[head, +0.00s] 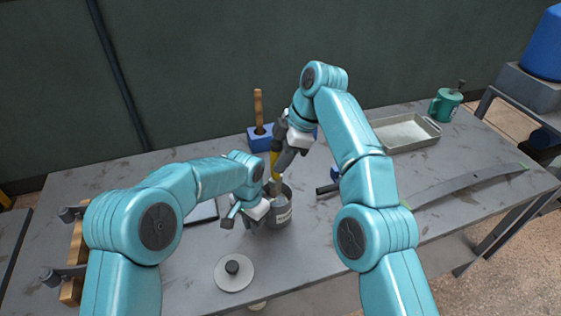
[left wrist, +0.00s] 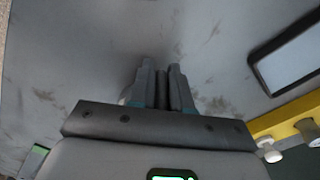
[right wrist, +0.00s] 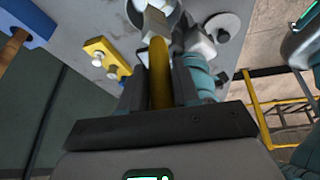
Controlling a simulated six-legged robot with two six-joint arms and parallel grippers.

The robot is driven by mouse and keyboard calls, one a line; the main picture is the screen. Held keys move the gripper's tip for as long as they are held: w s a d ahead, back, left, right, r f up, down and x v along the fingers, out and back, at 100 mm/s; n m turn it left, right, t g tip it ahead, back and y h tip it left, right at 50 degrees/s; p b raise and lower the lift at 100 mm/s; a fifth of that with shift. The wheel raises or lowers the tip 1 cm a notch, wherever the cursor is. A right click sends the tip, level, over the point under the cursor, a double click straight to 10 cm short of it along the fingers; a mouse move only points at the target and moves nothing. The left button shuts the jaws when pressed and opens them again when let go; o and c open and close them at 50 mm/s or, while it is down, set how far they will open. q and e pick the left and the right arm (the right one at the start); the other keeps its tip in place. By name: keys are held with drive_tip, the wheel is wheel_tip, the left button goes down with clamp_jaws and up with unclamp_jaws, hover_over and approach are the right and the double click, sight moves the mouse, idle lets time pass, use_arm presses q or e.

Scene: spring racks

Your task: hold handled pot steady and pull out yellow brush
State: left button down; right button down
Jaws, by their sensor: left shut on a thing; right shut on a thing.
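The grey pot (head: 280,217) stands on the workbench in the middle of the head view. My left gripper (head: 249,212) is at the pot's left side, shut on its handle; in the left wrist view (left wrist: 162,88) a thin grey piece shows between the fingers. The yellow brush (head: 274,160) is upright above the pot, its lower end at or inside the pot's mouth; I cannot tell how deep. My right gripper (head: 284,160) is shut on the brush's yellow handle, which shows between the fingers in the right wrist view (right wrist: 159,78).
A round lid-like disc (head: 234,274) lies in front of the pot. A blue block (head: 262,140) with a wooden handle stands behind. Wooden pieces (head: 75,250) sit left.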

drive_tip(key=c, duration=1.5)
unclamp_jaws()
drive_tip(key=shift+c, duration=0.2)
clamp_jaws()
use_arm(q)
drive_tip(key=c, duration=1)
unclamp_jaws()
